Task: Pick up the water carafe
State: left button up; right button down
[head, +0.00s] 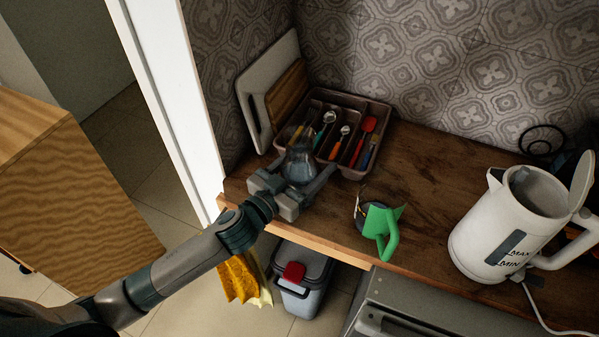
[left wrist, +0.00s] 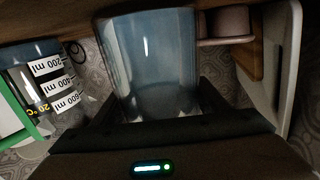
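The water carafe (head: 301,163), clear bluish glass with a narrower neck, stands upright on the wooden counter in front of the cutlery tray. My left gripper (head: 298,180) reaches it from the front left, with one finger on each side of the glass. The fingers look spread, with a gap at the right finger in the head view. In the left wrist view the carafe (left wrist: 150,62) fills the space between the fingers. Its lower part is partly hidden by the gripper. My right gripper is not in view.
A cutlery tray (head: 378,112) with several utensils is just behind the carafe, and cutting boards (head: 271,84) lean on the wall. A green-handled measuring jug (head: 381,228) stands to the right, then a white kettle (head: 507,222). The counter's front edge (head: 330,244) is close.

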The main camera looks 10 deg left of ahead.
aim_at(310, 130)
pick_arm(q)
jog(key=shift+r, duration=0.2)
jog(key=shift+c, duration=0.4)
notch_tip(310, 130, up, 10)
jog(key=shift+f+b, duration=0.1)
jog(key=shift+b, duration=0.2)
jog(key=shift+a, duration=0.1)
dwell(0.5)
